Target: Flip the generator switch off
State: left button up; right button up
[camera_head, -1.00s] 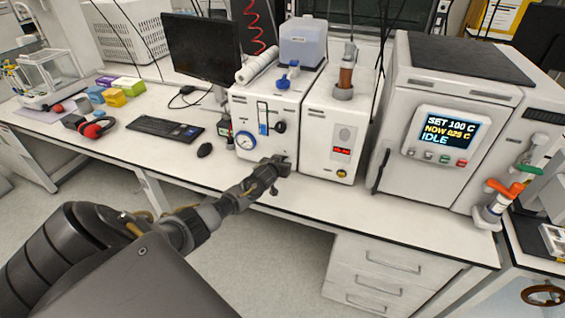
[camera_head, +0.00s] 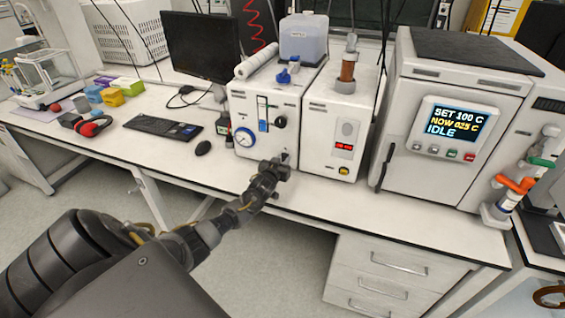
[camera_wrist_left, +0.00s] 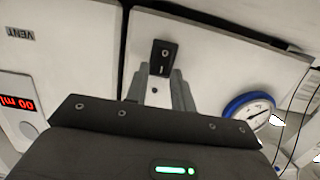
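The generator (camera_head: 253,146), a white unit with a blue-rimmed gauge (camera_head: 244,139), stands on the bench. The gauge also shows in the left wrist view (camera_wrist_left: 248,110). A black rocker switch (camera_wrist_left: 163,57) sits on the white front panel in that view. My left gripper (camera_head: 281,166) is at the generator's lower right front corner and hides part of it. In the wrist view its grey fingers (camera_wrist_left: 163,82) point at the switch, tips close to its lower end. Contact and finger gap are unclear. My right gripper is not in view.
A white pump unit (camera_head: 322,160) with a red display stands close on the right, and a large reactor cabinet (camera_head: 430,184) reading IDLE stands beyond it. A keyboard (camera_head: 155,126) and mouse (camera_head: 203,148) lie to the left. The bench front strip is clear.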

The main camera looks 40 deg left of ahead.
pick_arm(q)
jog(key=o, duration=0.3)
jog(key=b+v, duration=0.1)
jog(key=v, duration=0.8)
jog(key=shift+s+d, duration=0.1)
jog(key=shift+s, duration=0.3)
jog(key=shift+s+d+r, duration=0.15)
jog(key=shift+s+d, duration=0.05)
jog(key=shift+s, duration=0.3)
